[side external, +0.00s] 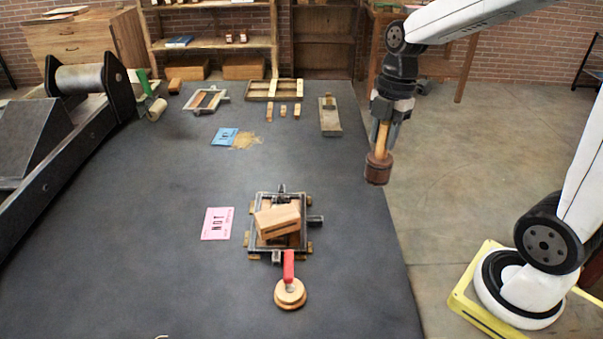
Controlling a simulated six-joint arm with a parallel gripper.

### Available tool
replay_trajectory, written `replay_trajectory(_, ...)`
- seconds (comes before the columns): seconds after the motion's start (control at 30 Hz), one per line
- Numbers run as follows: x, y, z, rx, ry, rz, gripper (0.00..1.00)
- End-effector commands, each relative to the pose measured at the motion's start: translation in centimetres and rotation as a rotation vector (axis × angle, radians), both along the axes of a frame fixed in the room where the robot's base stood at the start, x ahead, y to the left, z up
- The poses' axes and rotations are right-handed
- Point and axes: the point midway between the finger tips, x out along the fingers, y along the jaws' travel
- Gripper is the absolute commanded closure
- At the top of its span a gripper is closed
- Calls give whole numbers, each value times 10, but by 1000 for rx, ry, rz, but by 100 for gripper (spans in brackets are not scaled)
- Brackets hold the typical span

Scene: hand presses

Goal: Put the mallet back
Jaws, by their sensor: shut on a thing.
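My gripper (382,128) is at the right of the side external view, shut on the pale handle of the mallet (378,167). The mallet hangs with its dark brown head down. It appears in the air near the right edge of the dark table (150,250); its exact height is hard to tell. A metal frame (256,233) lies on the table front centre, with a wooden block (278,220) resting tilted on it.
A round wooden tool with a red handle (289,268) sits before the frame. A pink card (217,223) lies left of it. Blocks, trays and a blue card (224,136) lie farther back. A roller press (80,80) stands left. The table's middle right is clear.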

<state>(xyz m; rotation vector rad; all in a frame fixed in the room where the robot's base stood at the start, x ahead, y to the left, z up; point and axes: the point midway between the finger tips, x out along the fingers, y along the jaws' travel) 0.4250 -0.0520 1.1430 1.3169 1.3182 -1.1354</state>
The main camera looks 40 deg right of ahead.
Motion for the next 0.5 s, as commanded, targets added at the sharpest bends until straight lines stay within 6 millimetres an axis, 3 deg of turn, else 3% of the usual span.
replay_trajectory(0.27,2,-1,-1,0,-1,-1,100)
replay_trajectory(0.5,20,-3,-9,0,0,-1,100)
